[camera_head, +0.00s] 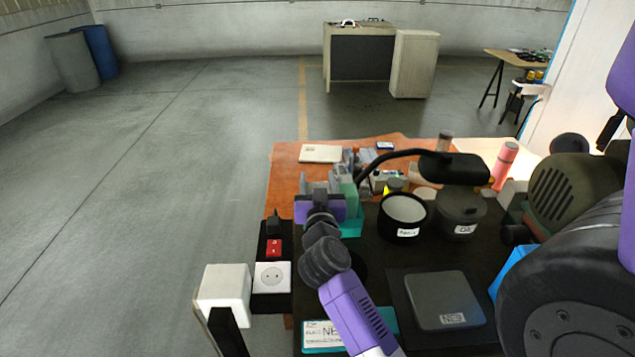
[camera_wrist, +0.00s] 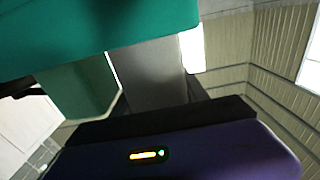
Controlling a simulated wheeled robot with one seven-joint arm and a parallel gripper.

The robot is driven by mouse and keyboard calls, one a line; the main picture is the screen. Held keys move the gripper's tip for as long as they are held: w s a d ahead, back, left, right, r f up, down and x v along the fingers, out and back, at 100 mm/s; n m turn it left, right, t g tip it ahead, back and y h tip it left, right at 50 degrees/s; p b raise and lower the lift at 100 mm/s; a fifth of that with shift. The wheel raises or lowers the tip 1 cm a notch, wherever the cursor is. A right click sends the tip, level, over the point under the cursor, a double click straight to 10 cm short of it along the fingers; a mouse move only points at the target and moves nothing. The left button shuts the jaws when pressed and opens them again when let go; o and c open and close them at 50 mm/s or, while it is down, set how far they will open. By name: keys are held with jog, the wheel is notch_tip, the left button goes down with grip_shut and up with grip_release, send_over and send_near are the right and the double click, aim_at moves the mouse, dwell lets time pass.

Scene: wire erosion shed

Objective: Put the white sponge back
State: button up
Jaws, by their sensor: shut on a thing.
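My gripper (camera_head: 325,207), purple with a dark wrist behind it, is at the left side of the table, beside a teal holder (camera_head: 352,226) and a pale green block (camera_head: 349,194). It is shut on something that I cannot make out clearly. In the wrist view my gripper (camera_wrist: 165,108) shows its purple body and black jaw base, with a grey slab (camera_wrist: 150,75) rising from it. A teal surface (camera_wrist: 100,25) covers the top, close to the camera. I cannot identify the white sponge with certainty.
A white block (camera_head: 225,287) stands left of the socket box (camera_head: 272,277). A flat grey device (camera_head: 441,298) lies in front. The floor at left is clear.

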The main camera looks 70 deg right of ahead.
jog(key=shift+f, duration=0.6)
dwell(0.6)
jog(key=o, duration=1.5)
jog(key=shift+a, duration=0.1)
jog(key=v, duration=0.7)
jog(key=shift+s+a+b, duration=0.1)
jog(key=shift+a+b, duration=0.2)
